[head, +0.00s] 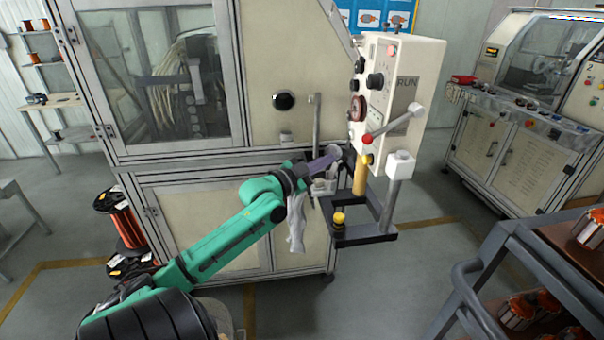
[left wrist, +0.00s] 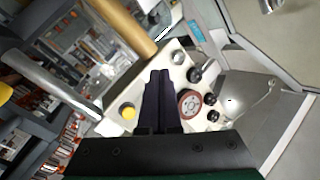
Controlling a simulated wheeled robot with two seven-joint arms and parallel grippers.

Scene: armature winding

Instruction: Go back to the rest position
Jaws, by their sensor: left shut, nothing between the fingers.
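My left gripper (head: 328,157) reaches up from the lower left on its green arm, in front of the winding machine (head: 215,215) and just left of the white control box (head: 415,85). In the left wrist view its dark fingers (left wrist: 160,85) are shut together with nothing between them. I cannot tell whether the fingers touch anything. My right gripper is in neither view.
A cart (head: 510,255) with copper-wound parts stands at the lower right. Wire spools (head: 125,222) stand at the left. Open floor lies between.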

